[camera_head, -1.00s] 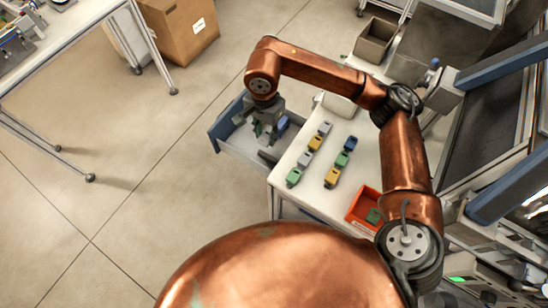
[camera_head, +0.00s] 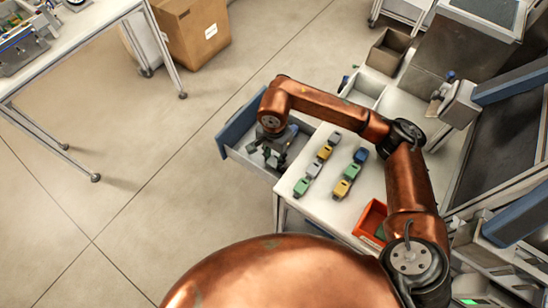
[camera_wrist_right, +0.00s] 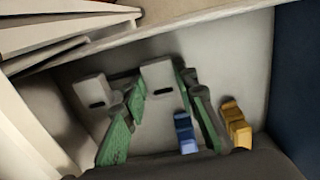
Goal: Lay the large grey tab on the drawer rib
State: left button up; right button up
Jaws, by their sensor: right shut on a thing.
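My right gripper (camera_head: 270,155) reaches down into the open drawer (camera_head: 236,128), which has a blue front. In the right wrist view, the green-padded fingers of my right gripper (camera_wrist_right: 160,95) close on a light grey tab (camera_wrist_right: 159,75) with a dark slot. A second light grey piece with a dark slot (camera_wrist_right: 91,91) lies to its left. The fingers partly hide both. A blue piece (camera_wrist_right: 185,132) and a yellow piece (camera_wrist_right: 236,126) are in the drawer to the right. I cannot make out the rib clearly. My left gripper is not in view.
The white worktop (camera_head: 325,208) beside the drawer carries two rows of small coloured pieces. An orange bin (camera_head: 371,219) stands at its front right. A cardboard box (camera_head: 195,30) is on the floor, which is clear left of the drawer.

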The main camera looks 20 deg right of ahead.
aim_at(274, 161)
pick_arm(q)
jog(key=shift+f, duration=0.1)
pick_arm(e)
jog(key=shift+f, duration=0.1)
jog(key=o, duration=0.3)
jog(key=shift+f, duration=0.15)
jog(key=o, duration=0.5)
jog(key=shift+r, duration=0.3)
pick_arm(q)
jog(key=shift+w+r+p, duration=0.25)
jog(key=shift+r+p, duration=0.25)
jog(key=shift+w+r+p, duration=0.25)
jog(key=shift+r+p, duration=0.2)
pick_arm(e)
notch_tip(274, 161, up, 12)
jog(key=shift+f, duration=0.1)
